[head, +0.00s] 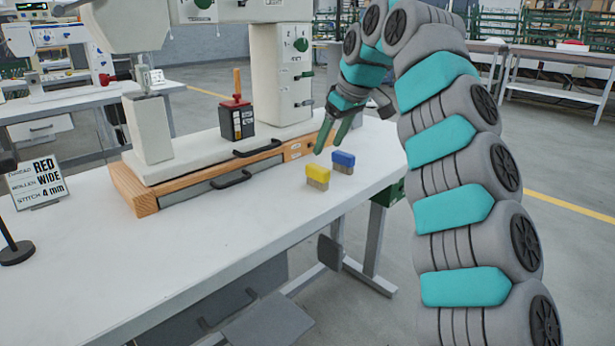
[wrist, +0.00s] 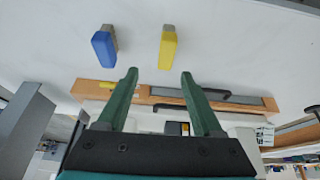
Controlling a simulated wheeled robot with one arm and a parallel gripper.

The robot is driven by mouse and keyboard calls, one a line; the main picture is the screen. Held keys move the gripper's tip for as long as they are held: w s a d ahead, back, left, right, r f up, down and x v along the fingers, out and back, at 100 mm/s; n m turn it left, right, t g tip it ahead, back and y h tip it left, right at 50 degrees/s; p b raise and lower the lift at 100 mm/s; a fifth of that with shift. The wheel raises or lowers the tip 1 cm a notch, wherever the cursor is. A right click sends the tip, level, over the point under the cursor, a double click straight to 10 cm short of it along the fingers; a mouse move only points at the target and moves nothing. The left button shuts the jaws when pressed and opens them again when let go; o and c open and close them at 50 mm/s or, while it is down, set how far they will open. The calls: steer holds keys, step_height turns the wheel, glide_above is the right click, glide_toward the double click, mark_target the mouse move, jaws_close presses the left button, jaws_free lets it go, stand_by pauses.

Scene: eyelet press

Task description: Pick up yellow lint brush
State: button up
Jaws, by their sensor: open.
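The yellow lint brush (head: 318,177) stands on the white table with its pale bristle part down and its yellow part on top. It also shows in the wrist view (wrist: 168,50), ahead of the gap between the fingers. A blue brush (head: 343,162) of the same shape stands close behind it to the right, and shows left of it in the wrist view (wrist: 103,48). My gripper (head: 334,135) is open and empty above the table, just behind and above the two brushes. Its green fingers (wrist: 158,75) are spread and touch neither brush.
The white machine on its wooden base (head: 148,205) with drawers stands left of the brushes. A black box with a red-topped tool (head: 237,118) sits on it. A sign (head: 36,183) stands at the left. The table's front (head: 220,250) is clear.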

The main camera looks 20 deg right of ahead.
mark_target(319, 167)
steer(key=f, duration=0.3)
steer(key=shift+w+a+f+g+b, duration=0.1)
steer(key=shift+w+a+g+b, duration=0.15)
steer(key=shift+g+b, duration=0.05)
steer(key=b+x, duration=0.2)
steer(key=x, duration=0.1)
steer(key=b+x, duration=0.1)
steer(key=x, duration=0.1)
steer(key=shift+a+f, duration=0.15)
steer(key=shift+a, duration=0.2)
steer(key=shift+w+f+b, duration=0.25)
steer(key=shift+f+b, duration=0.05)
steer(key=shift+f, duration=0.2)
steer(key=shift+r, duration=0.1)
jaws_close()
